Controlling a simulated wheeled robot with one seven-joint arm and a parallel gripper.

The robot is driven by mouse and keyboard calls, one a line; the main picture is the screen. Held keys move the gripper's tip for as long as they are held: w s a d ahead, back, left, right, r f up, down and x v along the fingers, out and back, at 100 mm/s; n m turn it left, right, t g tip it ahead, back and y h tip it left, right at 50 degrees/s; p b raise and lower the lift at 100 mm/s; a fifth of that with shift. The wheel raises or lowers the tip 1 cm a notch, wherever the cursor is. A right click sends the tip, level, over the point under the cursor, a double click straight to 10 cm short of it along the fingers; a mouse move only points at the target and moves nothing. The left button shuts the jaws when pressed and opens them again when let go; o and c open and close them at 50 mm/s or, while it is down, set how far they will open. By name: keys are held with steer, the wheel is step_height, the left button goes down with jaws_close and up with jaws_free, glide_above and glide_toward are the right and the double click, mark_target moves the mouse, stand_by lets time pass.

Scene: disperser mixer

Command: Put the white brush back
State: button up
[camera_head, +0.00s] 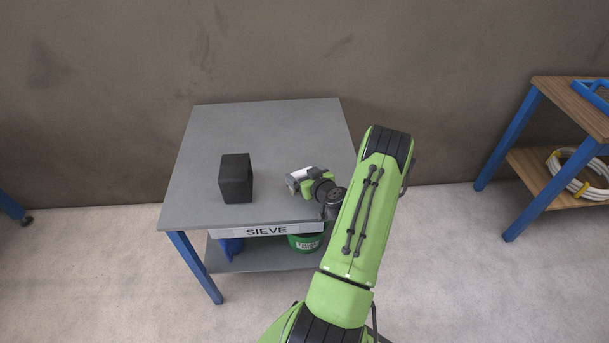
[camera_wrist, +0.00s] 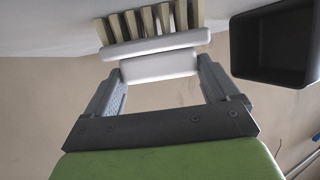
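The white brush (camera_wrist: 160,48) is in front of my gripper (camera_wrist: 158,80) in the wrist view. Its white grip part sits between the two fingertips, which meet it on both sides. Its pale bristle tufts point away from the gripper. In the head view, a small white part of the brush (camera_head: 301,173) shows at my gripper (camera_head: 297,183), over the right half of the grey table (camera_head: 275,125). My wrist hides most of it. I cannot tell whether the brush touches the table.
A lower shelf (camera_head: 262,256) holds a green bucket (camera_head: 306,243) and a blue item (camera_head: 231,248). The table's front edge carries a SIEVE label (camera_head: 266,231). A wooden bench (camera_head: 575,100) with a coiled hose stands right. The table's back is clear.

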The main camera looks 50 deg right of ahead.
steer(key=shift+o, duration=0.8)
steer(key=shift+r, duration=0.2)
steer(key=v, duration=1.2)
steer(key=w+a+r+n+g+y, duration=0.1)
steer(key=w+a+r+n+y, duration=0.2)
steer(key=a, duration=0.5)
steer(key=w+a+r+n+g+y, duration=0.2)
steer(key=w+a+r+n+y, duration=0.15)
steer(key=a, duration=0.45)
steer(key=w+a+r+n+g+y, duration=0.1)
steer(key=w+a+r+n+y, duration=0.15)
steer(key=a, duration=0.55)
steer(key=s+a+r+m+g+h, duration=0.2)
steer(key=s+a+r, duration=0.8)
steer(key=s, duration=0.5)
step_height(320, 180, up, 2)
steer(key=shift+a+m+g+h, duration=0.3)
steer(key=shift+m+h, duration=0.2)
steer(key=shift+m, duration=0.4)
